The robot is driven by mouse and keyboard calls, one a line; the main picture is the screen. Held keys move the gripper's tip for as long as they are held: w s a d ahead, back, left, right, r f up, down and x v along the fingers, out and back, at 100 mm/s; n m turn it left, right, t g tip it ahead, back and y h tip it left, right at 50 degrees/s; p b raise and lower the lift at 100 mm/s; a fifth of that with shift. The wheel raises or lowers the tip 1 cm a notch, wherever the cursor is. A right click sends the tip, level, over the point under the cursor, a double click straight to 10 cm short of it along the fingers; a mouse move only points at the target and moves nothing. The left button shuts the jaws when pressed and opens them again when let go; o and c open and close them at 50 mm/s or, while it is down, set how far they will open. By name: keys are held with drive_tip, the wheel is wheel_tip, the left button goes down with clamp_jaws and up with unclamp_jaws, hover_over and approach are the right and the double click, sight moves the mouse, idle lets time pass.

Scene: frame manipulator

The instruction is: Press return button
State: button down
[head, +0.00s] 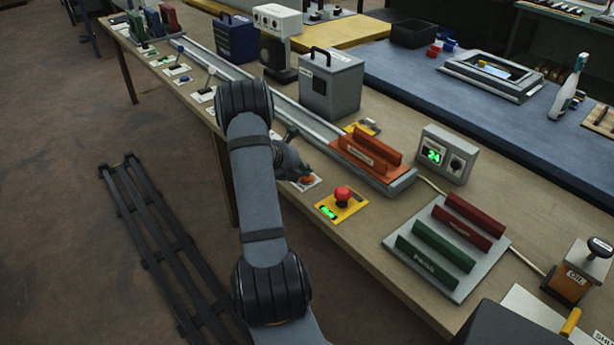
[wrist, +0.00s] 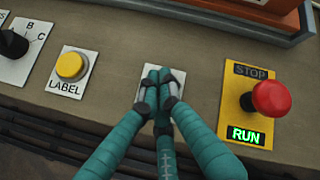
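My gripper (head: 300,174) is over the front edge of the workbench, pointing down at a small white plate with an orange-red button (head: 307,180). In the wrist view, my gripper (wrist: 158,82) has its teal fingers drawn together, with no object seen between them. The tips cover the middle of the white plate (wrist: 149,72), so the button and any lettering are hidden there. I cannot tell whether the tips touch the button. No "return" label is readable in either view.
A yellow LABEL button (wrist: 72,66) is left of the fingers, beside a black B/C selector knob (wrist: 13,43). A red STOP mushroom button (wrist: 271,98) on a yellow plate is to the right, with RUN lit green. An orange carrier (head: 366,155) sits on the rail behind.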

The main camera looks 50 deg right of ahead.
sight(305, 178)
drive_tip(key=shift+r+p, duration=0.35)
drive_tip(key=shift+r, duration=0.3)
wheel_tip(305, 178, up, 5)
drive_tip(key=p, duration=0.4)
